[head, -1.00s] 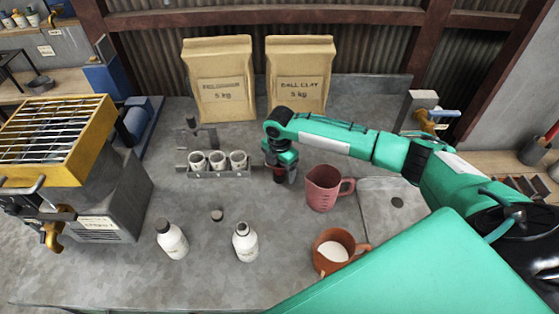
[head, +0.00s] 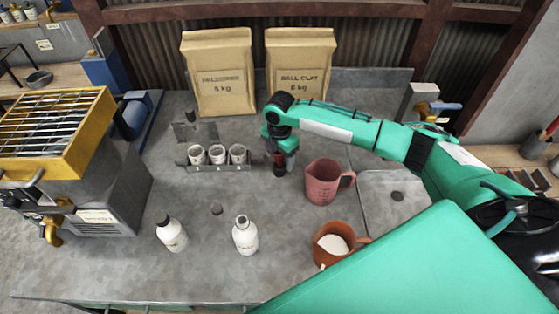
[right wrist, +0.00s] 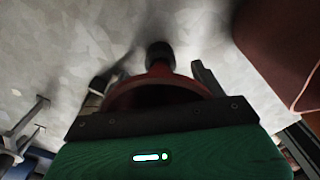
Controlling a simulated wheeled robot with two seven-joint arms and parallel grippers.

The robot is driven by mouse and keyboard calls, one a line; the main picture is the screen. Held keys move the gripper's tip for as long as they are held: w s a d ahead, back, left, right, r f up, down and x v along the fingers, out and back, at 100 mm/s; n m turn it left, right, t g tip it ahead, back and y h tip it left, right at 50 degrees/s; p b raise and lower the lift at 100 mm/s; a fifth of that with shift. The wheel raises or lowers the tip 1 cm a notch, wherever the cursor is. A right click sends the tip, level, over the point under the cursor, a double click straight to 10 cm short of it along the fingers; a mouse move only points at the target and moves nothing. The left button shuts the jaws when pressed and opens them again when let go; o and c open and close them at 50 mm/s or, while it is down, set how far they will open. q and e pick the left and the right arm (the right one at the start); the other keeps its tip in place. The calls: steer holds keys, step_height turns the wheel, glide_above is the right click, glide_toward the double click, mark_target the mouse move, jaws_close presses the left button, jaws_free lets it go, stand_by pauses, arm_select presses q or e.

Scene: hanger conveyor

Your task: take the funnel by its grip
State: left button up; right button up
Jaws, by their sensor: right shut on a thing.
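The funnel is a dark red piece with a dark end (right wrist: 160,57), seen between the fingers in the right wrist view; its red rim (right wrist: 155,92) is partly hidden by my gripper's dark edge. In the head view only a small dark red part of the funnel (head: 279,168) shows under my right gripper (head: 281,158), between the cup rack and the pink jug. My right gripper is shut on the funnel. Which part the fingers hold is hidden. My left gripper is not in view.
The rack with white cups (head: 218,157) stands just left of my right gripper. The pink jug (head: 322,182) is close on its right. An orange mug (head: 332,245) and two white bottles (head: 245,236) stand nearer. Two paper bags (head: 218,78) stand behind.

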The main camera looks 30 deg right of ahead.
step_height(320, 180, up, 18)
steer(key=b, duration=0.3)
steer(key=shift+f, duration=0.15)
stand_by(1.1)
